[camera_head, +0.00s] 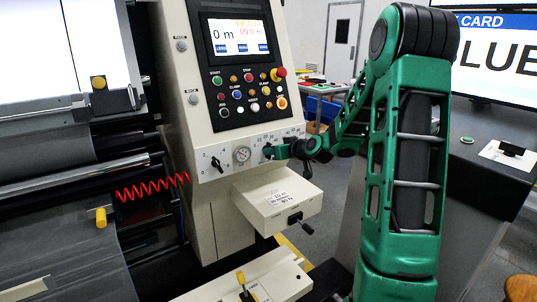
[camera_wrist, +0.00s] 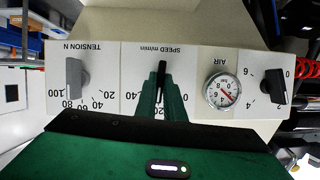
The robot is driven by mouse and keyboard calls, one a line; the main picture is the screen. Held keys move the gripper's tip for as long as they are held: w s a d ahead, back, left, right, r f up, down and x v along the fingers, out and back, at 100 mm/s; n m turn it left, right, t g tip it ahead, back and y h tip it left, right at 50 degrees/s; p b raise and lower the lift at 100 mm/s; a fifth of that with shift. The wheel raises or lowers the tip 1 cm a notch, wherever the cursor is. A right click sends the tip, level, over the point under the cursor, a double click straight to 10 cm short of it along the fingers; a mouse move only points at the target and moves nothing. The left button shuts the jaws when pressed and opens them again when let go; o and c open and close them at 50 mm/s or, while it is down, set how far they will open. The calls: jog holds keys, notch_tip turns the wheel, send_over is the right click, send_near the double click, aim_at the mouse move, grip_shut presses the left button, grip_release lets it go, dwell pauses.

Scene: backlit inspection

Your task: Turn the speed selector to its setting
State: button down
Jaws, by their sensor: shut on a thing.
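The speed selector (camera_wrist: 162,68) is a dark knob on a white panel labelled "SPEED m/min", which appears upside down in the wrist view. My gripper (camera_wrist: 161,88) is green, and its two fingers are shut on the knob, which lies upright in that picture. The fingers and my wrist hide part of the printed scale, with numbers showing on either side. In the head view my gripper (camera_head: 269,151) reaches the panel from the right, just right of the air gauge (camera_head: 242,154). The selector itself is hidden there.
A tension knob (camera_wrist: 77,79) is left of the selector in the wrist view. The air gauge and an air knob (camera_wrist: 272,88) are right of it. Above the panel in the head view are push buttons and a screen (camera_head: 239,36). A beige box (camera_head: 277,200) projects below.

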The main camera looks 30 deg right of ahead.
jog(key=m+y, duration=0.2)
jog(key=m, duration=0.1)
jog(key=shift+d+f, duration=0.1)
jog(key=shift+f, duration=0.05)
dwell(0.6)
jog(key=c, duration=1.9)
grip_release()
jog(key=shift+o, duration=0.2)
jog(key=v, duration=1)
jog(key=shift+s+d, duration=0.25)
jog(key=shift+s, duration=0.05)
